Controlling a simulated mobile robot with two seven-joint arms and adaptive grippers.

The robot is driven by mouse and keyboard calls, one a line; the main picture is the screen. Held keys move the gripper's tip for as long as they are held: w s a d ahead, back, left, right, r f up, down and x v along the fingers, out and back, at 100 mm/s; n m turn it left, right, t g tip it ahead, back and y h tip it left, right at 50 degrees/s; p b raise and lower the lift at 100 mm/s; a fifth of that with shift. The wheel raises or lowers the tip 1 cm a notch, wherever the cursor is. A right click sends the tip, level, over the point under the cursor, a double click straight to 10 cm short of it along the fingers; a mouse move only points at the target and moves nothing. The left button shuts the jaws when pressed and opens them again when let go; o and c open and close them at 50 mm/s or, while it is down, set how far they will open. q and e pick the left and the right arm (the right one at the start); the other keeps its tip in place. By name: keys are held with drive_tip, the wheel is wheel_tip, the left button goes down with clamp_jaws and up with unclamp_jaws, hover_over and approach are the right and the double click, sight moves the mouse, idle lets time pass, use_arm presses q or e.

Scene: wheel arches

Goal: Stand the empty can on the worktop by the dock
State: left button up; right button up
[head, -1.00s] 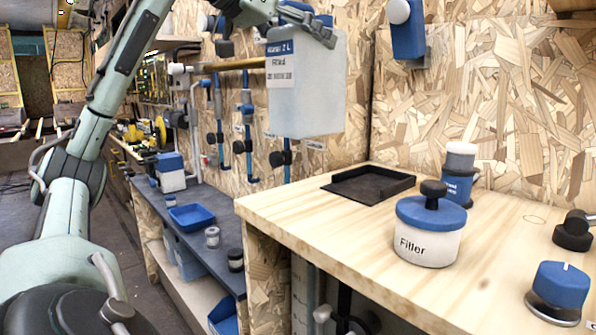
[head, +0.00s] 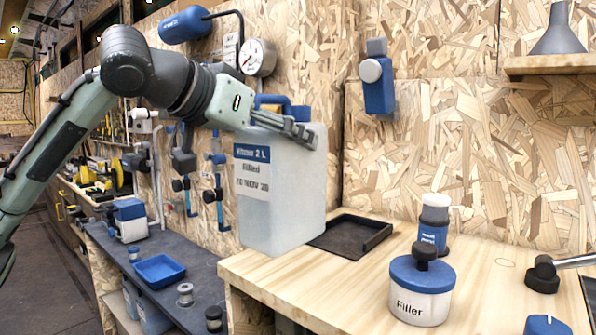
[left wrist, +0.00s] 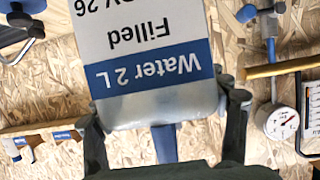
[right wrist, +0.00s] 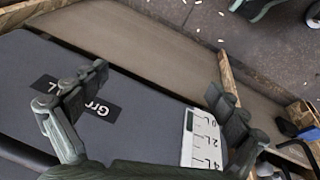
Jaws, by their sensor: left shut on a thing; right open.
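The can (head: 283,195) is a pale translucent jerrycan with a blue handle and a label reading "Water 2 L" and "Filled"; its contents cannot be made out. My left gripper (head: 290,130) is shut on it at the top, and the can hangs upright in the head view. It fills the middle of the left wrist view (left wrist: 150,100), between the fingers. The dock, apparently the black tray (head: 352,238), lies on the wooden worktop (head: 290,285), partly hidden behind the can. The can's base overlaps the worktop's back left corner in the picture. My right gripper (right wrist: 155,85) is open and empty.
A Filler pot (head: 420,290) and a blue canister (head: 433,225) stand right of the tray. Bare worktop lies in front of the tray. A lower dark bench (head: 190,265) holds a blue tray (head: 159,270). A grey surface (right wrist: 130,110) with a litre scale lies below my right gripper.

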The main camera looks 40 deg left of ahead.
sight(300, 175)
use_arm(q)
drive_tip(key=w+f, duration=0.1)
drive_tip(key=w+d+f, duration=0.1)
drive_tip(key=w, duration=0.1)
drive_tip(key=shift+w+d+f, duration=0.15)
drive_tip(key=shift+w+f, duration=0.1)
wheel_tip(300, 175, down, 4)
drive_tip(key=shift+s+r+b, duration=0.1)
drive_tip(key=shift+r+b, duration=0.1)
drive_tip(key=shift+b, duration=0.95)
use_arm(e)
drive_tip(key=v, duration=0.3)
drive_tip(key=shift+w+d+r, duration=0.2)
drive_tip(key=shift+d+r, duration=0.05)
drive_tip(key=shift+r, duration=0.25)
use_arm(q)
drive_tip(key=shift+f, duration=0.15)
drive_tip(key=o, duration=1.6)
use_arm(e)
drive_tip(key=shift+r, duration=0.25)
use_arm(q)
drive_tip(key=shift+o, duration=0.2)
